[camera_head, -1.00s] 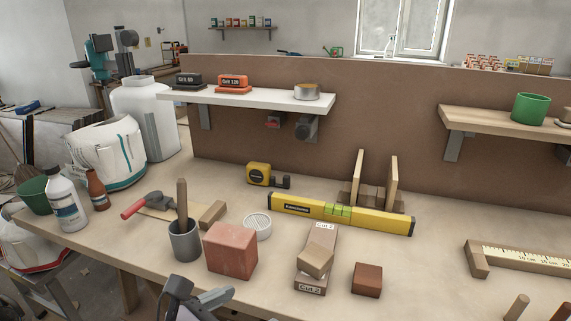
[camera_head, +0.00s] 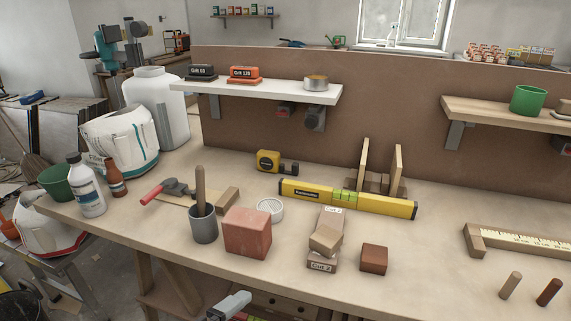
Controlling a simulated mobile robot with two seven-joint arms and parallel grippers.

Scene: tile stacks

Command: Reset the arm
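A part of my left gripper (camera_head: 232,306), grey and dark, shows at the bottom edge in front of the table's front edge. It is cut off by the frame, so I cannot see whether its fingers are open or shut. It is apart from the things on the table. My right gripper is not in view.
The workbench (camera_head: 420,265) holds a red block (camera_head: 247,232), a grey cup (camera_head: 203,224) with a stick, stacked tan blocks (camera_head: 325,240), a small brown block (camera_head: 374,258), a yellow level (camera_head: 345,198) and a tape measure (camera_head: 268,161).

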